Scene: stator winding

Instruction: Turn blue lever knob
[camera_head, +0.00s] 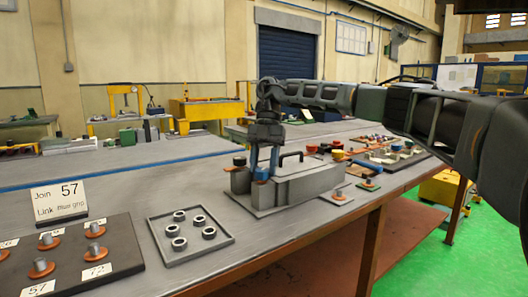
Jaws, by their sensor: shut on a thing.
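The blue lever knob (262,173) sits on a short post at the left end of a grey machine block (312,181) on the workbench. My gripper (263,160) reaches down over the knob from above. Its fingers are closed around the knob and partly hide it. The lever under the knob is too small and too covered to make out its angle.
A black handle (291,157) rises from the block, right of my gripper. A grey tray (188,258) with several rings lies in front. A dark board (72,281) with pegs and number cards is at the left, beside a sign (59,200). Small parts lie behind the block.

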